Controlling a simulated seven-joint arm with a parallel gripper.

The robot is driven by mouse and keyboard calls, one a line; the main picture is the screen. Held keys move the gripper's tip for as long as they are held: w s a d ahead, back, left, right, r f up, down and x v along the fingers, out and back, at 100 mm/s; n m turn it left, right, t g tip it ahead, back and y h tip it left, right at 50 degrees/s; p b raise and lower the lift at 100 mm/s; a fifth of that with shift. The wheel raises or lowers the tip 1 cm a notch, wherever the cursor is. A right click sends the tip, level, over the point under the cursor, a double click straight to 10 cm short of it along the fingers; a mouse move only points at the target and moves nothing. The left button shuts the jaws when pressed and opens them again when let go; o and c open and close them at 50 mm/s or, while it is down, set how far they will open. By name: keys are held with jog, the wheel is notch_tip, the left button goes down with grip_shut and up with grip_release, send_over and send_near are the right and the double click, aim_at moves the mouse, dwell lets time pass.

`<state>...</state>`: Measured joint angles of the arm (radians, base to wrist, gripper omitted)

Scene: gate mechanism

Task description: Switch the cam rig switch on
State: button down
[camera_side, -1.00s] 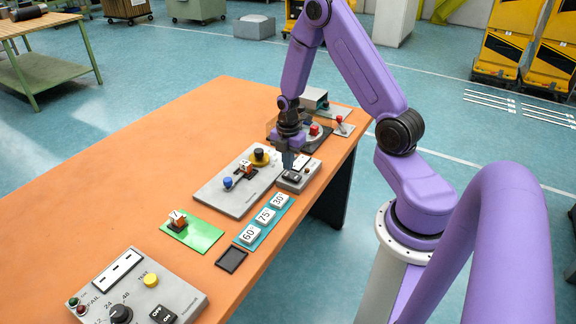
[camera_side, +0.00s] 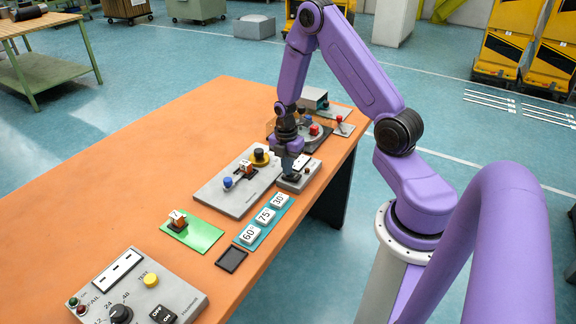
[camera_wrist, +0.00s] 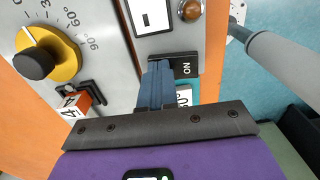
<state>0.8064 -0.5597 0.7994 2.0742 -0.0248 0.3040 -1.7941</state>
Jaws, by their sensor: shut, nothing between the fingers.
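The cam rig switch (camera_wrist: 186,66) is a dark rocker marked ON, on a small grey box (camera_side: 303,180) near the table's right edge. In the wrist view the ON end is visible, while my fingers cover its left part. My gripper (camera_wrist: 160,68) is shut and empty, its blue-grey fingertips at the left half of the rocker. In the side view my gripper (camera_side: 289,172) points down over the box and hides much of the switch. I cannot tell whether the fingertips touch or press it.
A grey panel with a yellow dial (camera_wrist: 48,58) lies left of the switch box. The box also has a white window (camera_wrist: 152,18) and a brownish dome (camera_wrist: 189,9). A teal strip with numbered tiles (camera_side: 264,217) lies in front. Open orange table (camera_side: 130,180) lies left.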

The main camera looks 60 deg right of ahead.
jog(key=shift+s, duration=0.2)
jog(key=shift+s+r, duration=0.3)
jog(key=shift+s, duration=0.3)
notch_tip(320, 180, up, 14)
jog(key=w, duration=0.3)
jog(key=shift+f, duration=0.15)
jog(key=shift+a, duration=0.1)
